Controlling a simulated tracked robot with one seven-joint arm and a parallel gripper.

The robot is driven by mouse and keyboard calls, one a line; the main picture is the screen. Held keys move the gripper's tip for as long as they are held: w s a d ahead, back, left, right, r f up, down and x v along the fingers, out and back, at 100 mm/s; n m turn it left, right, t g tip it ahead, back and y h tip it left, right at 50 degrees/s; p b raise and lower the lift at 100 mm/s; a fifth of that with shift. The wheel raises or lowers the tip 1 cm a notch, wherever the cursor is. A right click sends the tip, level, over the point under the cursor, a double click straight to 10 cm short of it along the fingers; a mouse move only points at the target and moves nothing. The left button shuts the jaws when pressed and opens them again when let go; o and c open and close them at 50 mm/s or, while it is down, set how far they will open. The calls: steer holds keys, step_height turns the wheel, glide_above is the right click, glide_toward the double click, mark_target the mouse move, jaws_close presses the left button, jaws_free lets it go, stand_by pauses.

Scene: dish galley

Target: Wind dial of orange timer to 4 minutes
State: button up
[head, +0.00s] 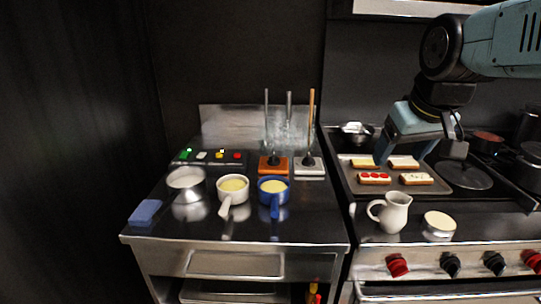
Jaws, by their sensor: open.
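The orange timer (273,166) stands at the back of the steel counter, left of a white timer-like block (309,166). A dark dial knob (274,159) shows on it; its setting is too small to read. My gripper (402,160) is open and empty, above the tray on the stove, well to the right of the orange timer and apart from it.
A blue pan (272,191) and a white pan (232,190) stand in front of the timer, with a metal bowl (187,181) to the left. Tall utensils (289,112) rise behind it. A white pitcher (391,213) stands below my gripper. The front of the counter (240,232) is clear.

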steer(key=w+a+r+n+g, duration=0.1)
steer(key=w+a+r+n, duration=0.15)
steer(key=w, duration=0.35)
steer(key=w+a+r+n+g, duration=0.1)
steer(key=w+a+n, duration=0.15)
steer(key=w, duration=0.45)
steer(key=n+g, duration=0.3)
steer(key=n, duration=0.8)
glide_above(274, 154)
step_height(274, 154, down, 13)
step_height(274, 154, down, 13)
steer(key=shift+s+f, duration=0.1)
steer(key=shift+s, duration=0.05)
